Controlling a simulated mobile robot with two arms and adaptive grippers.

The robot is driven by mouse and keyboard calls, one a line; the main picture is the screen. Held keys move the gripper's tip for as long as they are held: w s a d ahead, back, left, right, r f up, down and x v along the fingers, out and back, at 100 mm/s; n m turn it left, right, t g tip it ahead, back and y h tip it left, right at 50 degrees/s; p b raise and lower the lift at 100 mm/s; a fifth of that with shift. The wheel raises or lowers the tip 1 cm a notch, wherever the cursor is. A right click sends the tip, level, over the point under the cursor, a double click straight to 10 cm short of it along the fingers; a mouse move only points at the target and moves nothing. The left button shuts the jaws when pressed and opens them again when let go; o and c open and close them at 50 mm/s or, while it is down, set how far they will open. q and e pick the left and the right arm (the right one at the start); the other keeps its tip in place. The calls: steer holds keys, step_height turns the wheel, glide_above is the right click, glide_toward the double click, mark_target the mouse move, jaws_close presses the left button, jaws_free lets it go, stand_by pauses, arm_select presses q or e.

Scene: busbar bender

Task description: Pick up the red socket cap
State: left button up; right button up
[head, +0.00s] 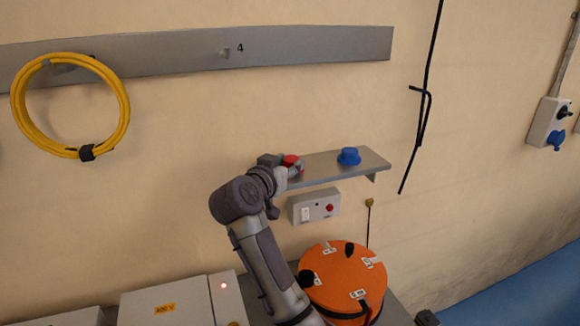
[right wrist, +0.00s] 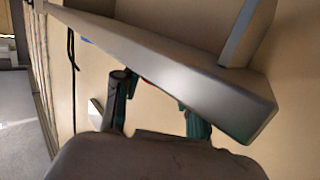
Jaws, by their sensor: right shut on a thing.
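The red socket cap (head: 291,160) is at the left end of a small grey wall shelf (head: 335,166) in the head view. My right gripper (head: 284,166) is at the cap and shut on it; the wrist hides part of the cap and the fingers. In the right wrist view my right gripper (right wrist: 155,100) has its two fingers beside the shelf (right wrist: 190,75), with only a sliver of red between them. I cannot tell whether the cap still touches the shelf. My left gripper is not in view.
A blue cap (head: 348,156) stands on the shelf to the right. A grey switch box (head: 314,206) is on the wall below. An orange drum (head: 343,276) stands beneath. A yellow cable coil (head: 122,105) hangs at left; a black rod (head: 424,115) hangs at right.

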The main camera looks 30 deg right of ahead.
steer(key=shift+r, duration=0.6)
step_height(320, 180, up, 3)
steer(key=shift+f+b, duration=0.1)
steer(key=shift+b, duration=0.55)
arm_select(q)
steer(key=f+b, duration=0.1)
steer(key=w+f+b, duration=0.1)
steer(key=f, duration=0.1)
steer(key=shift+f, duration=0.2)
arm_select(e)
steer(key=s+d+r, duration=0.7)
steer(key=s, duration=0.2)
steer(key=shift+d, duration=0.3)
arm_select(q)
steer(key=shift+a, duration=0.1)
arm_select(e)
steer(key=shift+f, duration=0.1)
